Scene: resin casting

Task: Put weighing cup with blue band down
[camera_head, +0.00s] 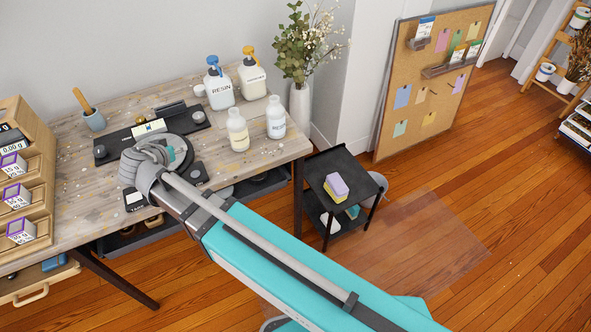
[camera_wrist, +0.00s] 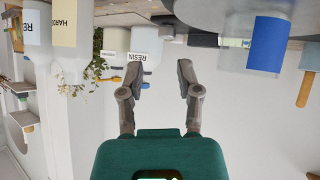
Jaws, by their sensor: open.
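In the wrist view, which is upside down, a translucent cup with a blue band (camera_wrist: 268,45) stands upright at the upper right. In the head view my wrist covers part of the round scale plate, and I cannot make out the blue-banded cup there.
Resin (camera_head: 219,85) and hardener (camera_head: 252,76) pump bottles and two smaller bottles, one labelled RESIN (camera_head: 276,118), stand at the right of the worktable (camera_head: 75,222). A wooden rack (camera_head: 40,158) stands left. The table's front left is clear.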

